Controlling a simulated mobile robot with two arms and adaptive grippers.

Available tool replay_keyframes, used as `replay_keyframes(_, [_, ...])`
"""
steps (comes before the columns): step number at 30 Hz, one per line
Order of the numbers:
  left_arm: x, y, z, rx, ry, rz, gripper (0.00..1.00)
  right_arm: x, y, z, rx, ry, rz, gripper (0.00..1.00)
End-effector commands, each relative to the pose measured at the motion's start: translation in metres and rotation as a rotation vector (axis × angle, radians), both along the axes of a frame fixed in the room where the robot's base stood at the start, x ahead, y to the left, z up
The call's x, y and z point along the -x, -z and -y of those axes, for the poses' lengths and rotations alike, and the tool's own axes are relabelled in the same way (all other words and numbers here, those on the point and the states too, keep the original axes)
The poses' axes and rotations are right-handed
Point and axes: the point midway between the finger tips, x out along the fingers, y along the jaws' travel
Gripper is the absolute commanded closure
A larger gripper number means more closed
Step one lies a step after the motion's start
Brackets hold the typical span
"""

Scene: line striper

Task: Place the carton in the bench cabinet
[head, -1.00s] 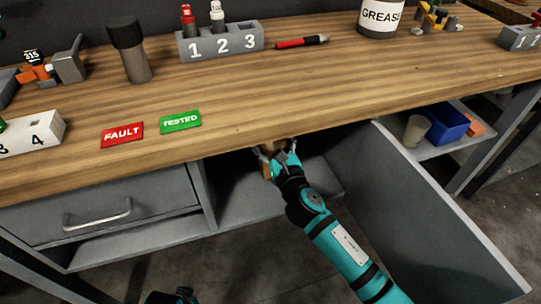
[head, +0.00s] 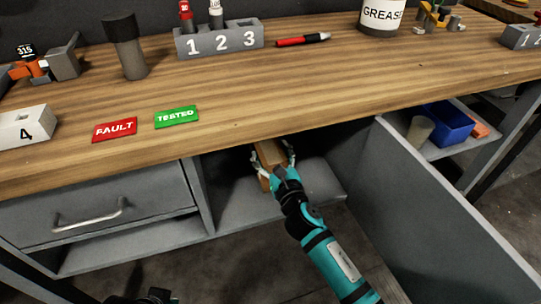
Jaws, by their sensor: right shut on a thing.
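The brown carton (head: 268,155) is inside the open bench cabinet (head: 238,208), under the worktop, in the head view. My right gripper (head: 276,168) has its fingers on both sides of the carton and is shut on it. Whether the carton touches the cabinet floor is hard to tell. The cabinet door (head: 440,200) stands open to the right of my arm. Only a dark piece of my left arm's end (head: 150,297) shows at the bottom edge, and its fingers are not visible.
The worktop edge overhangs the cabinet opening. A closed drawer (head: 95,205) is to the left. A shelf to the right holds a blue bin (head: 447,122) and a beige cup (head: 419,130). FAULT (head: 115,129) and TESTED (head: 177,117) signs lie on the worktop.

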Motion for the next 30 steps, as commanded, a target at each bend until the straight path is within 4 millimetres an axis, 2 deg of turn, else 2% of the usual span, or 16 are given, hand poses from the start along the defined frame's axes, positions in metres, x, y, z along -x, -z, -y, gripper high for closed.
replay_keyframes(7, [0.000,0.003,0.000,0.000,0.000,0.000,1.00,0.000,0.001,0.000,0.000,-0.001,0.004,0.80])
replay_keyframes(8, [0.000,0.003,0.000,0.000,0.000,-0.001,1.00,0.000,0.002,0.000,0.001,0.000,0.000,0.27])
replay_keyframes(14, [0.000,0.002,0.000,0.000,0.000,-0.001,1.00,0.000,0.002,0.000,0.001,0.000,0.000,0.01])
replay_keyframes(25, [0.000,-0.002,0.000,0.000,0.000,0.001,1.00,0.002,-0.002,0.001,0.000,0.000,-0.001,0.01])
replay_keyframes(28, [-0.002,-0.003,0.000,0.001,0.000,0.006,1.00,0.014,0.000,0.006,0.002,0.000,-0.002,0.01])
replay_keyframes(30, [-0.005,0.010,0.001,0.000,0.000,-0.008,1.00,0.027,-0.001,0.010,0.001,0.000,-0.003,0.01])
